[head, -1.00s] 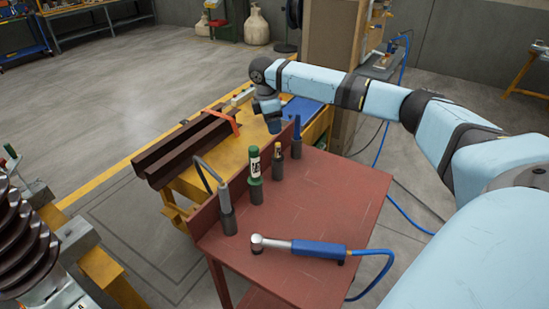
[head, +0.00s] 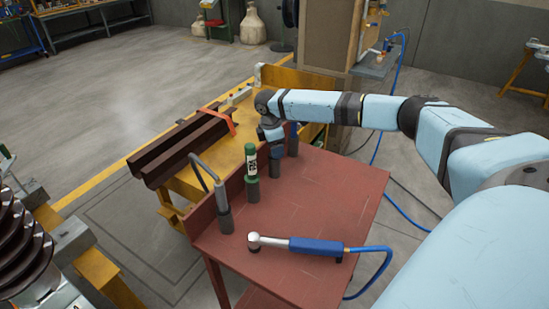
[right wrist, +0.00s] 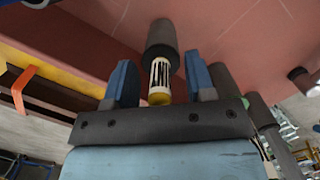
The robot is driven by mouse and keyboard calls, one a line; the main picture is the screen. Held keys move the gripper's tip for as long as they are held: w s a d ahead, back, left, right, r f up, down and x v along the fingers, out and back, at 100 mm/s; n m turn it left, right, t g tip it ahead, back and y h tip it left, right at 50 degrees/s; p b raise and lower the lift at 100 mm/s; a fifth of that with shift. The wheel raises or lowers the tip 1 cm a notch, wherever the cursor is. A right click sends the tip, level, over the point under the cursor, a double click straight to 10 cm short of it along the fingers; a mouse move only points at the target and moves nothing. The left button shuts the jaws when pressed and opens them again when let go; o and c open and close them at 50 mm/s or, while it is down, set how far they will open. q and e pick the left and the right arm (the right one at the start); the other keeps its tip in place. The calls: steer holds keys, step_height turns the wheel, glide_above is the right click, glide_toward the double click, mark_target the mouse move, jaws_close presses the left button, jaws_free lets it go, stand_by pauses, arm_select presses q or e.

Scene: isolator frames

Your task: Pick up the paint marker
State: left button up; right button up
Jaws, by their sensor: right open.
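The paint marker (right wrist: 159,80) has a white-and-black label and a yellow end. It sits in a dark round holder (right wrist: 162,38) on the red table. My right gripper (right wrist: 159,64) is open, with one blue finger on each side of the marker and gaps showing between. In the head view my right gripper (head: 276,148) is over the marker's place and hides the marker. My left gripper is not in view.
On the red table (head: 330,195), a green bottle-like item (head: 251,160) and a grey hooked tool (head: 222,200) stand in holders left of the gripper; a blue item (head: 293,135) stands right. A blue-handled tool (head: 315,247) with a hose lies in front.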

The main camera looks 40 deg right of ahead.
steer(key=shift+c, duration=0.5)
jaws_close()
steer(key=shift+r, duration=0.1)
